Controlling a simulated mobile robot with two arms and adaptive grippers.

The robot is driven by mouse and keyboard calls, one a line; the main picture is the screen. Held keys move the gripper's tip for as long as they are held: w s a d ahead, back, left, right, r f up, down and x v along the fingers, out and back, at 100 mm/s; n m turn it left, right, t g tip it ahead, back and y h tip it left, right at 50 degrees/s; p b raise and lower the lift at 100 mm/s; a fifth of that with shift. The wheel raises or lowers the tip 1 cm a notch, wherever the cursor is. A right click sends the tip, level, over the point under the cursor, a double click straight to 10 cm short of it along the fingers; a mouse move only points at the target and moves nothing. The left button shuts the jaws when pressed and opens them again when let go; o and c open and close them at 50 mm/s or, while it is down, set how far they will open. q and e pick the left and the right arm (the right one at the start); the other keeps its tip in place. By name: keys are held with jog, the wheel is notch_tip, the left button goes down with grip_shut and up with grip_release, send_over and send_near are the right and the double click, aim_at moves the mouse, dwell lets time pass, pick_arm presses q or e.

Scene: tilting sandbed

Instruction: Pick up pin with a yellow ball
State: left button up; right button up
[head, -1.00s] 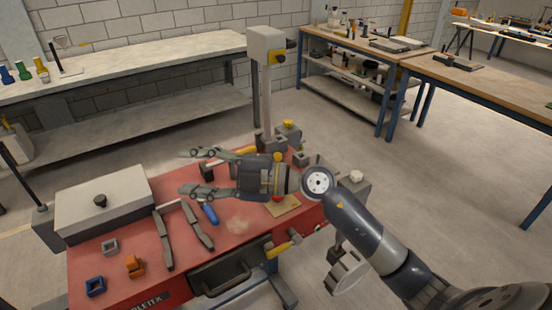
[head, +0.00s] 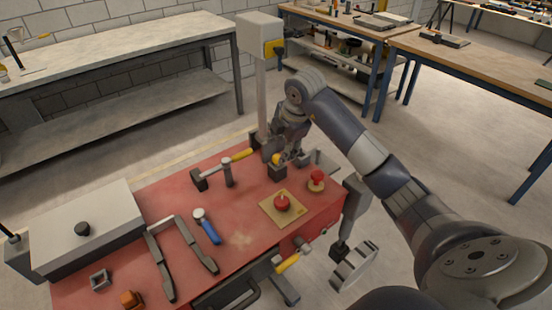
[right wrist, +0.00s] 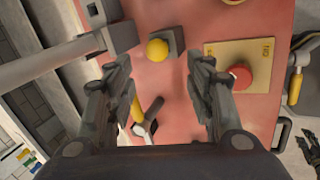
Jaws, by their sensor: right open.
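The pin's yellow ball (head: 276,158) sits on a small dark block (head: 278,173) near the back right of the red table. In the right wrist view the yellow ball (right wrist: 157,50) shows from above on its dark block (right wrist: 174,42); the pin's shaft is hidden. My right gripper (head: 287,154) is open, pointing down, above and beside the block in the head view. In the right wrist view its two fingers (right wrist: 160,68) stand apart on either side of the ball, without holding it.
A red button (head: 282,203) on a tan plate (head: 268,207) and a red knob (head: 316,180) are close by. A yellow-handled hammer (head: 210,175) lies to the left. A grey post (head: 260,80) stands behind.

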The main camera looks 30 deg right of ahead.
aim_at(278, 157)
jog(key=shift+x, duration=0.9)
jog(key=x, duration=0.1)
jog(key=p+x, duration=0.1)
jog(key=x, duration=0.1)
jog(key=p+x, duration=0.1)
jog(key=shift+w+d, duration=0.2)
jog(key=shift+d, duration=0.1)
jog(key=shift+w+f, duration=0.1)
jog(key=shift+f, duration=0.3)
jog(key=shift+w+f, duration=0.1)
jog(key=shift+f, duration=0.05)
jog(key=c, duration=0.9)
grip_shut()
pick_arm(q)
jog(key=shift+s+r, duration=0.2)
jog(key=shift+r, duration=0.4)
jog(key=shift+s+r, duration=0.2)
jog(key=shift+r, duration=0.35)
